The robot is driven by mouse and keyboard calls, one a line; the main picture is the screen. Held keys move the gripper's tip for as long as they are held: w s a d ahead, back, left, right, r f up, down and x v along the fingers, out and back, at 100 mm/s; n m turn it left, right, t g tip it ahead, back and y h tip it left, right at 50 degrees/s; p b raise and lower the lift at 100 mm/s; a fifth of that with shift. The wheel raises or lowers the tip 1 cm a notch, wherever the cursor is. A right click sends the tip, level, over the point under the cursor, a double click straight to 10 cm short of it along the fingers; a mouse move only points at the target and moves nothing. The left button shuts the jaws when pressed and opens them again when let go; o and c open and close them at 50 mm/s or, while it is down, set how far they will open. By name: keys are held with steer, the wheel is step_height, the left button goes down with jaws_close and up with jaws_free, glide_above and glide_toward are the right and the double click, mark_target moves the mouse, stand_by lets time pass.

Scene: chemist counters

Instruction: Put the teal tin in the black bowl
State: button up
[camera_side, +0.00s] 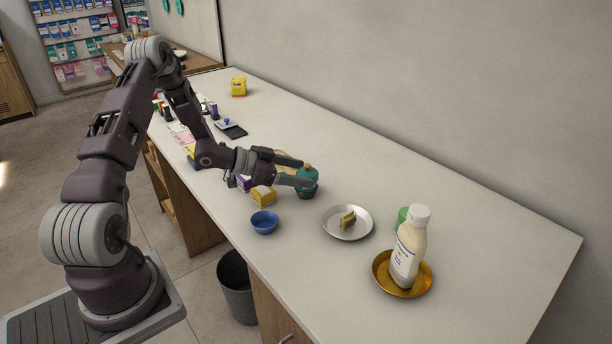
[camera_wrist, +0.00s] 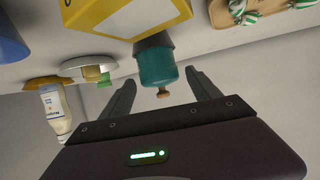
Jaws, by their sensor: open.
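The teal tin (camera_side: 308,181), with a round wooden knob on top, stands upright on the counter. It also shows in the wrist view (camera_wrist: 157,67), where the picture is upside down. Its lower end meets a dark, slightly wider piece (camera_wrist: 154,42), which looks like the black bowl with the tin resting in it; I cannot see inside. My gripper (camera_side: 305,172) is open, its fingers reaching toward the tin from the left. In the wrist view the fingers (camera_wrist: 163,88) lie on either side of the tin's knob end, with gaps showing.
A yellow box (camera_side: 263,196) and a blue bowl (camera_side: 264,222) are close by. A white plate (camera_side: 333,230) holds a small yellowish piece. A gold dish (camera_side: 381,283) with a white bottle (camera_side: 408,250) stands further right.

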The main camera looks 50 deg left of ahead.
steer(key=v, duration=0.9)
steer(key=w+r+g+y, duration=0.2)
steer(key=w+r+y, duration=0.25)
steer(key=r, duration=0.25)
steer(key=s+d+r+n+g+y, duration=0.1)
steer(key=s+d+r+n+y, duration=0.3)
steer(key=r, duration=0.5)
steer(key=s+d+r+g+h, duration=0.1)
steer(key=s+d+g, duration=0.1)
steer(key=s+d, duration=0.7)
steer(key=s+d+r+g+h, duration=0.1)
steer(key=s+d+h, duration=0.1)
steer(key=s+d, duration=0.7)
steer(key=s, duration=0.6)
steer(key=shift+d+n+g, duration=0.3)
steer(key=shift+d+g, duration=0.05)
steer(key=shift+g, duration=0.05)
steer(key=shift+s+r+h, duration=0.1)
steer(key=shift+r+h, duration=0.05)
steer(key=shift+h, duration=0.1)
